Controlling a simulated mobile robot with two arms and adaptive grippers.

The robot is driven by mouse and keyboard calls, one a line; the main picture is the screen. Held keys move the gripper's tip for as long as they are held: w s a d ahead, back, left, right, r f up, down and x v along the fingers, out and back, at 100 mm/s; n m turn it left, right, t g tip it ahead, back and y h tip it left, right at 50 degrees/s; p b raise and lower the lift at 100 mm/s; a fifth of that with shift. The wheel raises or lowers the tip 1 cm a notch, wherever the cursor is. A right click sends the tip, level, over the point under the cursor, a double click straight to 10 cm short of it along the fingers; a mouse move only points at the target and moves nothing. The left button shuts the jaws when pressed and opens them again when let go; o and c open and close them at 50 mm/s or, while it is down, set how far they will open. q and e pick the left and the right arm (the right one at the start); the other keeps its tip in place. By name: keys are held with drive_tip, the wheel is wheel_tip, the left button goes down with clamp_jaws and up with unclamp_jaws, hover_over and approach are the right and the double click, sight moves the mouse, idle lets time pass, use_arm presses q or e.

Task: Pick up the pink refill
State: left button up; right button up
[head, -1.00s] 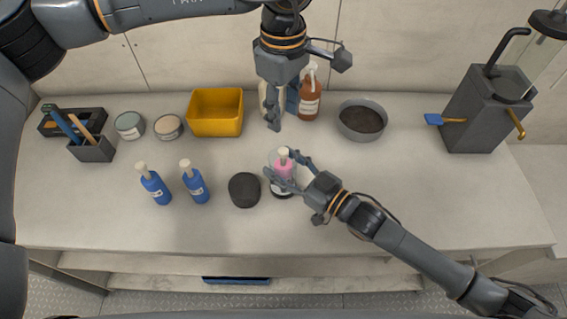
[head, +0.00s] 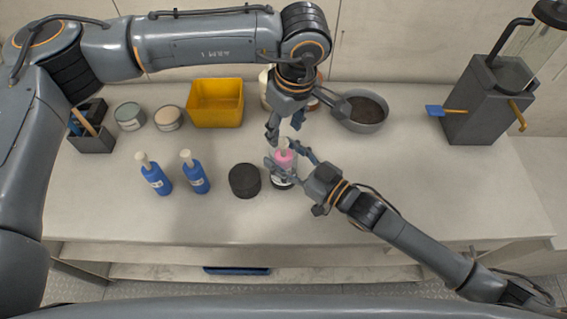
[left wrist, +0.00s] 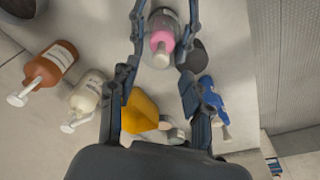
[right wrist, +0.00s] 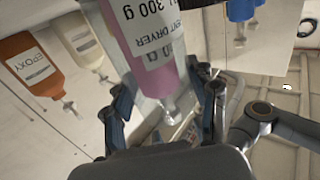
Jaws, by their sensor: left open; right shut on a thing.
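The pink refill (head: 285,157) has a pale nozzle on top and sits upright in what looks like a clear container (head: 283,184) with a dark lower part. In the right wrist view, the pink refill (right wrist: 165,72) shows white labels reading "300 g" and "ENT DRYER". My right gripper (head: 282,160) is shut around the container, one finger on each side; the exact contact is hard to see. My left gripper (head: 284,132) is open and empty, pointing down just above the nozzle. In the left wrist view, the pink top (left wrist: 162,40) lies between its fingers.
A black round lid or puck (head: 244,181) stands close left of the container, with two blue bottles (head: 195,172) beyond. The front bench strip is clear.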

sight(284, 141)
use_arm(q)
wheel_tip(284, 141, down, 4)
drive_tip(key=shift+w+f, duration=0.1)
drive_tip(key=shift+f, duration=0.1)
clamp_jaws()
